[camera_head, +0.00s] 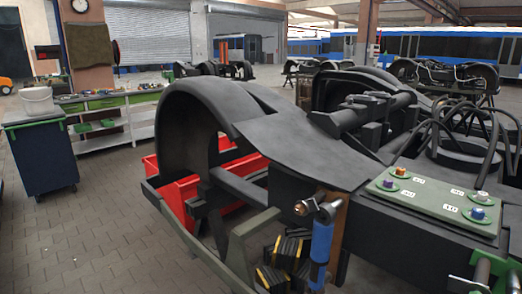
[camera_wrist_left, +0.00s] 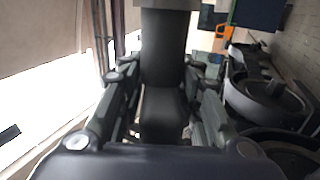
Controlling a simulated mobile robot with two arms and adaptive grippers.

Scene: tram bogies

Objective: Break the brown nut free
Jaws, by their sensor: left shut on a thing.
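In the head view, a green plate (camera_head: 439,199) on the bogie carries several small coloured nuts, each with a label beside it. The orange-brown nut (camera_head: 400,171) sits at its far left corner. Beside it are a purple nut (camera_head: 388,183), a pale nut (camera_head: 482,196) and a blue nut (camera_head: 478,213).
The dark bogie frame (camera_head: 300,150) fills the middle and right. Black hoses (camera_head: 440,125) arch behind the plate. A red bin (camera_head: 180,195) and black-yellow blocks (camera_head: 285,255) lie low beside it. A blue cart (camera_head: 42,155) and green workbench (camera_head: 110,100) stand left. Floor between is clear.

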